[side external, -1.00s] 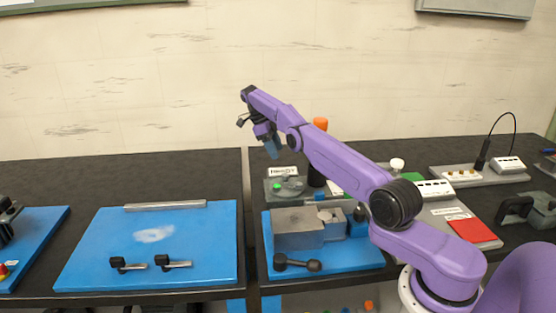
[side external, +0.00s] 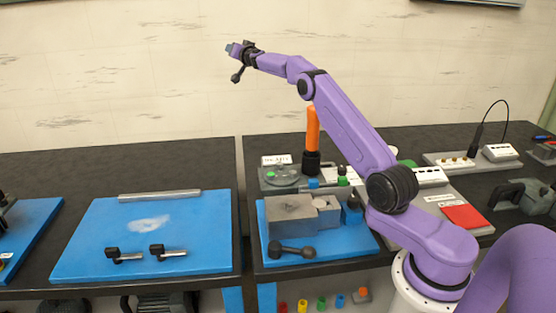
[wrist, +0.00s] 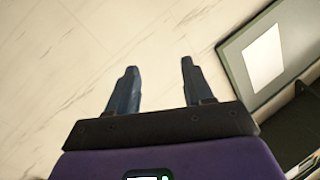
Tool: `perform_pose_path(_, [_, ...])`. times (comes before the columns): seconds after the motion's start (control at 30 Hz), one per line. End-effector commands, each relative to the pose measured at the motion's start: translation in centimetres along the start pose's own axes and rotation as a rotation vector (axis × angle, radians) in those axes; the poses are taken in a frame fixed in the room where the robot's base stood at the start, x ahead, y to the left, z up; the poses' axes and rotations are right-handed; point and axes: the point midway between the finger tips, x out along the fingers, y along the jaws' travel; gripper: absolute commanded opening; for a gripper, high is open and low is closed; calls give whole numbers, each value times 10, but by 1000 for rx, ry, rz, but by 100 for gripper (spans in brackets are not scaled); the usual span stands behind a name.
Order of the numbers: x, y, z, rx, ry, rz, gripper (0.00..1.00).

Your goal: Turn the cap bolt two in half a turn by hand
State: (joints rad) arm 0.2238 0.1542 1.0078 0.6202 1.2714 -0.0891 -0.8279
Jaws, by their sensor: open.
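My gripper (side external: 231,48) is raised high above the bench in the side external view and points left toward the wall. In the wrist view its two blue fingers (wrist: 158,66) stand apart with nothing between them, against the pale wall. I cannot pick out cap bolt two in either view. A grey block assembly (side external: 292,218) sits on a blue board on the right bench, far below my gripper. No bolt head on it is clear enough to name.
A blue board (side external: 90,250) with two black-handled clamps (side external: 160,252) and a grey bar (side external: 158,195) lies on the left bench. A black ball-ended lever (side external: 292,251) lies before the block. An orange-handled tool (side external: 313,130) stands behind it. Right are a red pad (side external: 464,217) and white boxes.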

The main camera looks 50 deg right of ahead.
Motion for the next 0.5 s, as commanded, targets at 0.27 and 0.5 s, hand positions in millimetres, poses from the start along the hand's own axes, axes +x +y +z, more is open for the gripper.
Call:
perform_pose_path(0.27, [-41,-31,69,-433,-427,-295,51])
perform_pose_path(0.5, [-118,8,126,-760,-911,-418,51])
